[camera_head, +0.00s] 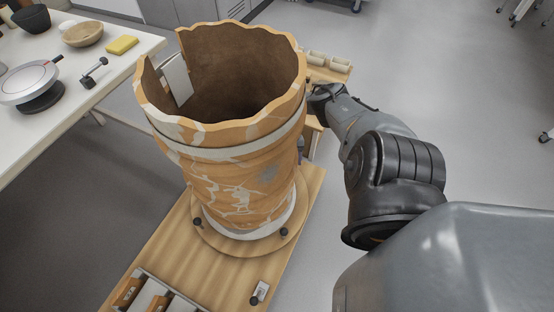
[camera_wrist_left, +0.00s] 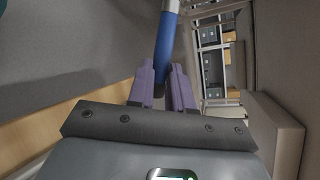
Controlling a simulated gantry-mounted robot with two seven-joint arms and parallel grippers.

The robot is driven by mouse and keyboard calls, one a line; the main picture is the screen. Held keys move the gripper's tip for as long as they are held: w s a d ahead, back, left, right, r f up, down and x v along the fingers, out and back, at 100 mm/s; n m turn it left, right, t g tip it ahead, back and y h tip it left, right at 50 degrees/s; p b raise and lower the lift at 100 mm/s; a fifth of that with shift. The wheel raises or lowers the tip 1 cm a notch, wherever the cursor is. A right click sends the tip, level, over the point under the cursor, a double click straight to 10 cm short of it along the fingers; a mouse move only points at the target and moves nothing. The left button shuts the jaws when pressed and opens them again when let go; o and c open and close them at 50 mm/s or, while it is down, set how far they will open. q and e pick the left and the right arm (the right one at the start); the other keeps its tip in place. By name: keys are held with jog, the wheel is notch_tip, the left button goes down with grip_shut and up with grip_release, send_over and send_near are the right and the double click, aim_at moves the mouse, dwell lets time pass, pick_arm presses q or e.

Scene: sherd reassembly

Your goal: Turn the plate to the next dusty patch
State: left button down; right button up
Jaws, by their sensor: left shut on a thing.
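A large orange-brown vessel (camera_head: 225,150) with a jagged rim and pale patches stands upright on a round wooden plate (camera_head: 210,238). A grey, dusty-looking patch (camera_head: 267,175) shows on its near right wall. Two dark knobs stand at the plate's edge, one at the front left (camera_head: 197,223) and one at the right (camera_head: 283,231). In the left wrist view my left gripper (camera_wrist_left: 165,78) is shut on a blue handle (camera_wrist_left: 167,40); the tool's far end is out of frame. My right gripper (camera_head: 322,92) is beside the vessel's right side, its fingers too unclear to judge.
The plate rests on a wooden bench (camera_head: 160,250) with a slotted tray (camera_head: 150,295) at the front and a small metal piece (camera_head: 260,292). A white table (camera_head: 60,120) at left holds a scale, bowls and a yellow sponge (camera_head: 122,45). Open floor lies at right.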

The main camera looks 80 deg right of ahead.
jog(key=shift+w+r+p, duration=0.15)
jog(key=shift+r+p, duration=0.15)
jog(key=shift+r, duration=0.2)
jog(key=s+p+v, duration=0.1)
jog(key=p+v, duration=0.1)
jog(key=v, duration=0.9)
jog(key=shift+w+d+p, duration=0.3)
jog(key=shift+w, duration=0.1)
